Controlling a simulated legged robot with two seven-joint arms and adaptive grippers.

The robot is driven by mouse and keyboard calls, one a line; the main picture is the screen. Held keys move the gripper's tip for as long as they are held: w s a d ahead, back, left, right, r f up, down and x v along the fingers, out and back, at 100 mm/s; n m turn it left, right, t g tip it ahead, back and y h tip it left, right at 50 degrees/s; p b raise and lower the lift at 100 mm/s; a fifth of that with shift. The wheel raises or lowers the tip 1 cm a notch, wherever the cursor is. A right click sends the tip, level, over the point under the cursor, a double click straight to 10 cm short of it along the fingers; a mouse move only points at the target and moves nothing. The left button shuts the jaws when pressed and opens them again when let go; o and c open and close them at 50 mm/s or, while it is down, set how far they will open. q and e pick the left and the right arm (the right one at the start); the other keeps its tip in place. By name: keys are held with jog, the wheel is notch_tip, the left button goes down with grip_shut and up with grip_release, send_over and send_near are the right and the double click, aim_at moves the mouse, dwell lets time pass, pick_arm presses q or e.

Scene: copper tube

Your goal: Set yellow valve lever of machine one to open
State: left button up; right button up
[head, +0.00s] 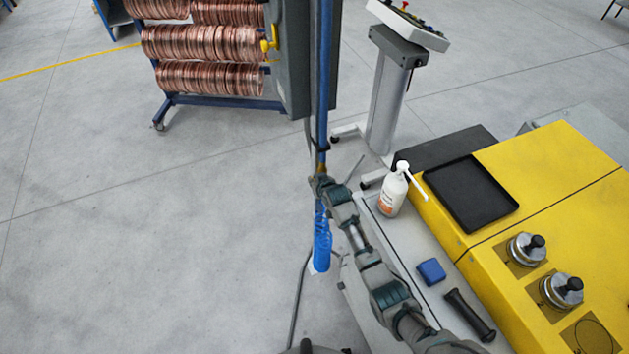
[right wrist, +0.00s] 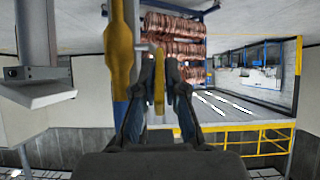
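The yellow valve lever (right wrist: 159,82) stands upright between the two fingers of my right gripper (right wrist: 160,72) in the right wrist view. The fingers are spread a little, with a narrow gap seeming to show on each side of the lever; contact is not clear. The yellow valve body (right wrist: 120,55) is on the pipe just left of the fingers. In the head view my right gripper (head: 320,182) is at the lower part of the blue pipe (head: 322,90), and the lever is mostly hidden there. My left gripper is not in view.
A grey cabinet (head: 293,60) stands beside the pipe, with another yellow handle (head: 268,42) on its left side. A blue object (head: 321,240) hangs below the gripper. A white bottle (head: 392,190) and yellow machine (head: 545,170) are right. Floor at left is clear.

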jog(key=shift+o, duration=1.3)
jog(key=shift+w+f, duration=0.1)
jog(key=v, duration=1.2)
jog(key=shift+c, duration=0.2)
